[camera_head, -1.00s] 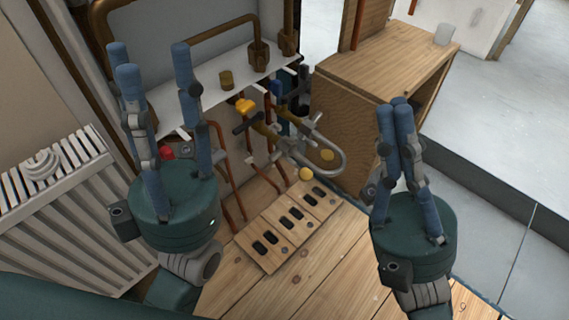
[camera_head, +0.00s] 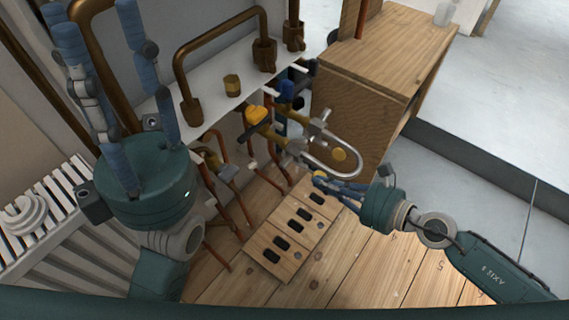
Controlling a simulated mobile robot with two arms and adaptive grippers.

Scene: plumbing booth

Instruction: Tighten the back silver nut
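A silver U-shaped pipe (camera_head: 345,163) is joined to the brass valve assembly in the middle of the booth. The back silver nut (camera_head: 319,121) is on the pipe's far end. Another silver nut (camera_head: 295,147) is on the nearer end. My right gripper (camera_head: 325,182) points left, just below and in front of the pipe's bend, apart from the back nut. Its fingers are foreshortened and partly hidden, so their opening is unclear. My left gripper (camera_head: 95,25) is raised at the left, its fingers spread and empty, well away from the nuts.
A yellow-handled valve (camera_head: 257,115) and a blue-handled valve (camera_head: 286,90) are beside the nuts. Brown pipes (camera_head: 215,40) rise above the white shelf (camera_head: 218,92). A wooden cabinet (camera_head: 365,120) stands close on the right. A white radiator (camera_head: 45,215) is at the left.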

